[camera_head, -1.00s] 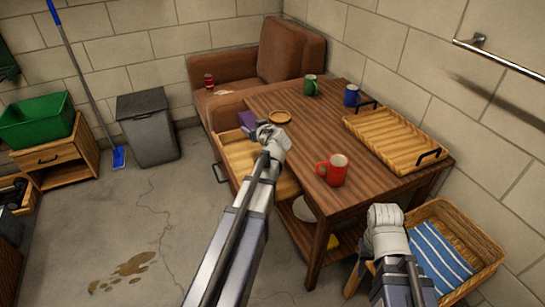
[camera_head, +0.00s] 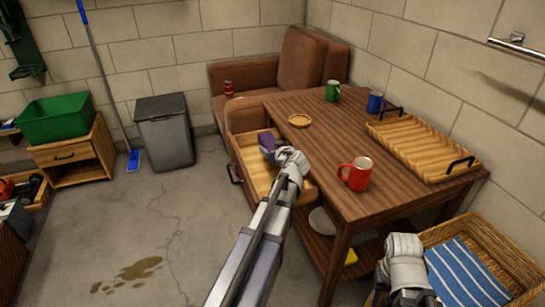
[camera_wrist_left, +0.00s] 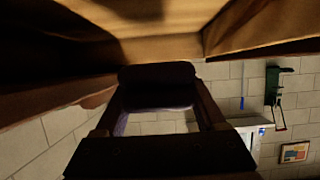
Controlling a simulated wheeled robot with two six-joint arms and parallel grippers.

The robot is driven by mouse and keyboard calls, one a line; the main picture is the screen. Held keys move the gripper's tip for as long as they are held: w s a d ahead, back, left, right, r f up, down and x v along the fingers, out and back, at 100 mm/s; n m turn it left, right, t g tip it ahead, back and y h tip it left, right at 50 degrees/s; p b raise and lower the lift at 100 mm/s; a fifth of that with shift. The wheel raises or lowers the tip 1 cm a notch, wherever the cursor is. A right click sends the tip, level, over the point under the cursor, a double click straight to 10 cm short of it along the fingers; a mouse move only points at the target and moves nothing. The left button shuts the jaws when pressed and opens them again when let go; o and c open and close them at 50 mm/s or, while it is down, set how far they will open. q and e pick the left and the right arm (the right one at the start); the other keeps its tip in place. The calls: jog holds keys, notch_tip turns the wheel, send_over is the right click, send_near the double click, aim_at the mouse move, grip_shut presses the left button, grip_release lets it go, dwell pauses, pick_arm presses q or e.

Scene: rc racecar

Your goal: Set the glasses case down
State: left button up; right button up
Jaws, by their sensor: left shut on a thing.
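The purple glasses case (camera_head: 267,141) is at the tip of my left gripper (camera_head: 276,152), which is shut on it. In the head view they appear over the open drawer (camera_head: 286,186) on the table's left side. In the left wrist view the case (camera_wrist_left: 157,84) is a dark shape across the two fingertips. Part of it is hidden by the fingers and shadow. I cannot tell whether the case touches the drawer. My right arm's end (camera_head: 403,258) is at the lower right by the wicker basket; its fingers are not clearly seen.
The wooden table (camera_head: 310,135) carries a red mug (camera_head: 356,174), green mug (camera_head: 332,91), blue mug (camera_head: 375,102), small round dish (camera_head: 299,120) and wooden tray (camera_head: 425,150). A brown armchair (camera_head: 300,62) stands behind. The wicker basket (camera_head: 505,255) holds a striped cloth.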

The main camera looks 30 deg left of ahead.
pick_arm(q)
jog(key=shift+f, duration=0.45)
pick_arm(e)
jog(key=shift+f, duration=0.5)
pick_arm(q)
jog(key=shift+f, duration=0.15)
pick_arm(e)
jog(key=shift+f, duration=0.1)
pick_arm(q)
jog(key=shift+f+b, duration=0.5)
jog(key=shift+b, duration=0.2)
jog(key=o, duration=1.4)
pick_arm(e)
jog(key=shift+f, duration=0.5)
